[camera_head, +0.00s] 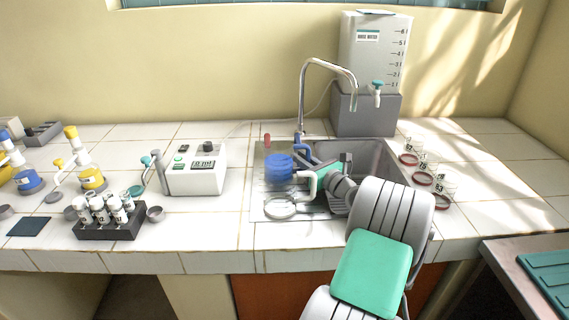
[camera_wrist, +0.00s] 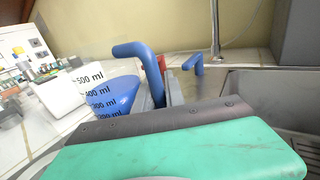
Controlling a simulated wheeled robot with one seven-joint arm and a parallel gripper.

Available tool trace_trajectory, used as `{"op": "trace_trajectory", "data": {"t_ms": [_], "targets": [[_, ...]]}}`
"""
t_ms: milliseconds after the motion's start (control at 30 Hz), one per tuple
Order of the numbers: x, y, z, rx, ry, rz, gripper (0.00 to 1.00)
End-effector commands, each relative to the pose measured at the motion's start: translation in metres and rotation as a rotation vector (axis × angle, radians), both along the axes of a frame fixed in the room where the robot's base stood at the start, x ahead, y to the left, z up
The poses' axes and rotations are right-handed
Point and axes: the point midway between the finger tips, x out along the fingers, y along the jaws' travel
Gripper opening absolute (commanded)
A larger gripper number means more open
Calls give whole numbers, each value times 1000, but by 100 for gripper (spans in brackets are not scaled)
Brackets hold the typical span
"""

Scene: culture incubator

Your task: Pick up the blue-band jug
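The blue-band jug (camera_head: 279,168) is clear, with a broad blue band and a pale ring at its base. It stands upright on the drainboard, left of the sink bowl. In the wrist view the jug (camera_wrist: 115,95) shows its black ml marks, and its lower part is hidden by my gripper's body. My gripper (camera_head: 304,172) is just right of the jug.
The tap (camera_head: 328,63) rises behind the drainboard, with red and blue levers near its foot. A water tank (camera_head: 372,50) stands behind the sink. A white instrument (camera_head: 194,171) and a tube rack (camera_head: 110,230) are left. Several red-rimmed labelled containers (camera_head: 423,179) stand right.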

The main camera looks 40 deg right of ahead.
Motion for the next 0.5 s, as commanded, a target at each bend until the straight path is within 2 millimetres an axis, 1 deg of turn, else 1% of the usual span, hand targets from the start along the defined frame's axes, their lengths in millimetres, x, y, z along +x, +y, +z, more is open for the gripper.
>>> {"op": "trace_trajectory", "data": {"t_ms": [33, 133, 167, 500], "targets": [[0, 0, 0, 0, 0, 0, 10], [0, 0, 0, 0, 0, 0, 1], [0, 0, 0, 0, 0, 0, 0], [0, 0, 0, 0, 0, 0, 0]]}}
